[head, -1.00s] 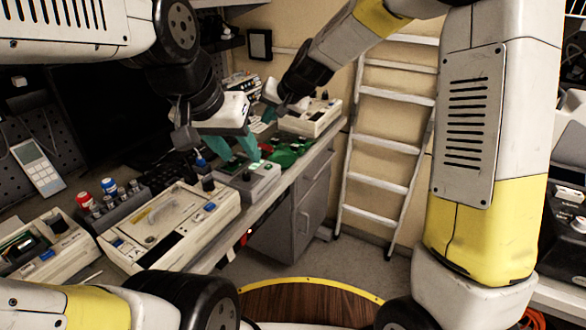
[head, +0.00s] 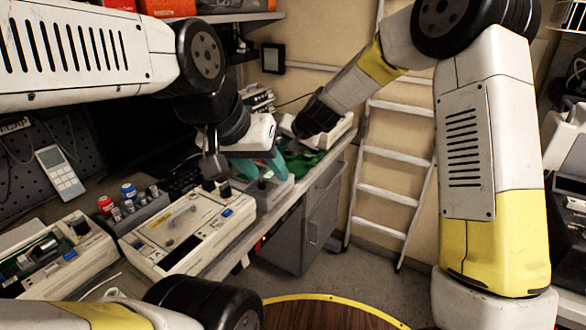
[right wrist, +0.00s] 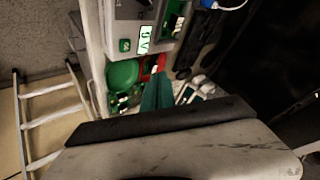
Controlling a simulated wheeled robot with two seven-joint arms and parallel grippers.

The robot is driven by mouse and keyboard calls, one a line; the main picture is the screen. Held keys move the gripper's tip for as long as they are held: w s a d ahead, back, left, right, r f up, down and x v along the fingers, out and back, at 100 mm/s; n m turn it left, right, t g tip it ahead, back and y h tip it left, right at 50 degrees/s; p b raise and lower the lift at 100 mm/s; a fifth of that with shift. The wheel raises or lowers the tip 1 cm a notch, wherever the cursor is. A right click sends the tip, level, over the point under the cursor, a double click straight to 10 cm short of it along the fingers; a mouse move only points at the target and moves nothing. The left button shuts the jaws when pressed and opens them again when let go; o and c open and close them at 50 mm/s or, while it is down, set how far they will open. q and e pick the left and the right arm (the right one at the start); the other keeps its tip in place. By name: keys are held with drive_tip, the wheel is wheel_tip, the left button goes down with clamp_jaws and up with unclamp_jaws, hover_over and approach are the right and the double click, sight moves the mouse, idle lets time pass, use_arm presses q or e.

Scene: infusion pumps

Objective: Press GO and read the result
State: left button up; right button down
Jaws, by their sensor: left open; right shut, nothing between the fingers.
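A grey tester (head: 272,192) sits on the bench in the head view, partly hidden by my left gripper. In the right wrist view, at the top, the tester (right wrist: 122,12) shows a green button (right wrist: 125,45), probably GO, beside a small lit display (right wrist: 146,40). Dark characters show on the display, turned sideways and too small to read surely. My left gripper (head: 262,170) has its teal fingers apart, just over the tester. My right gripper (right wrist: 157,78) is shut and empty, its teal fingers below the display in that view, apart from the button. Its fingertips are hard to make out in the head view.
A green piece (head: 303,160) lies beyond the tester; a red one (right wrist: 150,66) shows in the wrist view. A cream pump case (head: 190,235) lies on the near bench, with another open unit (head: 60,255) to its left. A ladder (head: 390,190) leans at the wall.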

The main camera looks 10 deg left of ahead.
drive_tip(key=shift+f, duration=3.45)
drive_tip(key=shift+f, duration=0.35)
drive_tip(key=shift+f, duration=0.4)
drive_tip(key=shift+r, duration=0.8)
drive_tip(key=shift+r, duration=2.55)
drive_tip(key=shift+d, duration=0.1)
